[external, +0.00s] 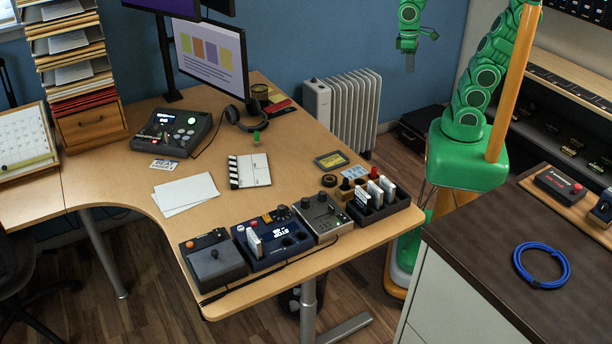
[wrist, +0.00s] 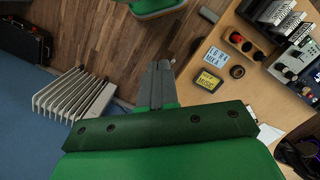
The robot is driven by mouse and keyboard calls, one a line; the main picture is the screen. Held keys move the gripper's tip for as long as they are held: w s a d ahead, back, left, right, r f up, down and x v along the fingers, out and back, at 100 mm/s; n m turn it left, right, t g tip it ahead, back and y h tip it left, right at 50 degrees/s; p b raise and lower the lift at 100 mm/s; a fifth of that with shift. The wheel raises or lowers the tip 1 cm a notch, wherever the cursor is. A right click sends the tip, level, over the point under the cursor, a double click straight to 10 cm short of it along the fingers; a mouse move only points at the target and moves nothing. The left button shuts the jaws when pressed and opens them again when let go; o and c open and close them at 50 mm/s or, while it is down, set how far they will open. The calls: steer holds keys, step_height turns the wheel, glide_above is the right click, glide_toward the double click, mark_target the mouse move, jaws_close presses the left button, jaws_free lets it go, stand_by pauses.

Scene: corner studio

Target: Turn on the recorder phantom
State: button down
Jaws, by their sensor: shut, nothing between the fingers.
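My gripper (external: 408,66) hangs high at the top, right of the monitor, away from these devices. In the wrist view its fingers (wrist: 159,68) are together and empty. Part of the device row shows at that view's upper right.
A black rack with upright white cards (external: 379,208) ends the row. A white radiator (external: 343,108) stands by the wall. The dark counter (external: 480,235) at right holds a blue cable coil (external: 541,266) and a red-button box (external: 559,183). Papers (external: 185,194) and a clapperboard (external: 250,171) lie mid-desk.

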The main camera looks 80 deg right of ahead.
steer(key=w+a+r+m, duration=0.15)
steer(key=w+a, duration=0.25)
steer(key=w, duration=0.6)
steer(key=w+a+r+m, duration=0.1)
steer(key=w+a+m, duration=0.15)
steer(key=w, duration=0.65)
steer(key=w+a+f+m+t+h, duration=0.1)
steer(key=w+a+f+t+h, duration=0.15)
steer(key=w+a, duration=1.1)
steer(key=m+y, duration=0.2)
steer(key=m, duration=0.1)
glide_above(265, 215)
steer(key=s+a, duration=0.1)
step_height(265, 215, down, 15)
steer(key=shift+s+a+h, duration=0.15)
steer(key=shift+s+h, duration=0.05)
steer(key=shift+h, duration=0.05)
steer(key=f, duration=0.9)
steer(key=w+d+f, duration=0.1)
steer(key=f, duration=0.4)
steer(key=shift+w+d, duration=0.1)
